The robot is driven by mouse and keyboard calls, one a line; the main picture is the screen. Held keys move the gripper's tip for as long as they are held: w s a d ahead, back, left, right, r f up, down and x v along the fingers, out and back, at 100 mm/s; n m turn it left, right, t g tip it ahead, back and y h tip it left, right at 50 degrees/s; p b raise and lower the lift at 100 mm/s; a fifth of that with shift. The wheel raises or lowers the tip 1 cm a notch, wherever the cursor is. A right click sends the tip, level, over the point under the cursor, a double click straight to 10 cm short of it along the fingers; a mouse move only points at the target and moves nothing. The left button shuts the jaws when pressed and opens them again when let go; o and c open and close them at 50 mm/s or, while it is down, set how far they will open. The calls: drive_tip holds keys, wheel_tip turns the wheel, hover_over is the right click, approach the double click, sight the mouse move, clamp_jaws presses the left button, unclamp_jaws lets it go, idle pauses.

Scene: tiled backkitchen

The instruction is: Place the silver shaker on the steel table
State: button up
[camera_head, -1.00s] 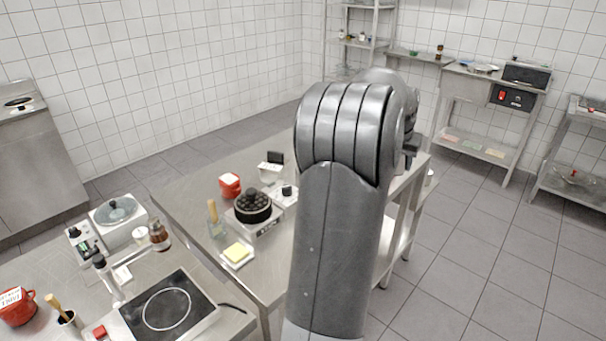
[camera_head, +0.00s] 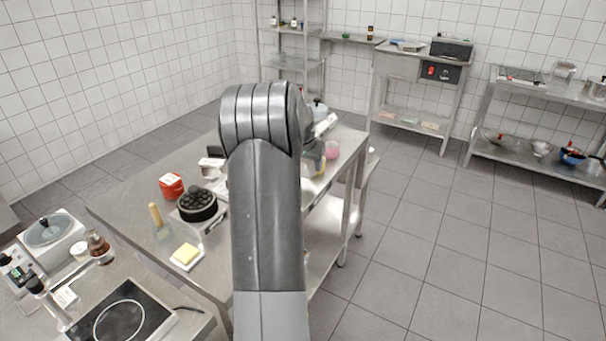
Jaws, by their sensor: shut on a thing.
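My arm rises through the middle of the head view, and its bent, ribbed elbow hides what is behind it. My gripper is not visible; it is hidden behind the arm. I cannot make out the silver shaker anywhere. A long steel table (camera_head: 138,192) stands in the middle, with its top partly covered by my arm. Another steel table with a lower shelf (camera_head: 421,124) stands at the back wall, and I cannot tell from the picture which one the task means.
The middle table holds a dark pot (camera_head: 197,205), a red container (camera_head: 171,186), a yellow block on a dish (camera_head: 186,256) and a pink item (camera_head: 332,151). A black cooktop (camera_head: 120,318) is at front left. A steel rack (camera_head: 540,150) stands right. The floor at right is clear.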

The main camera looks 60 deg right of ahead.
sight(305, 183)
drive_tip(key=shift+w+f, duration=0.4)
drive_tip(key=shift+w, duration=0.2)
drive_tip(key=shift+f, duration=2)
drive_tip(key=shift+f, duration=0.1)
drive_tip(key=o, duration=1.1)
drive_tip(key=shift+c, duration=0.2)
drive_tip(key=v, duration=1.2)
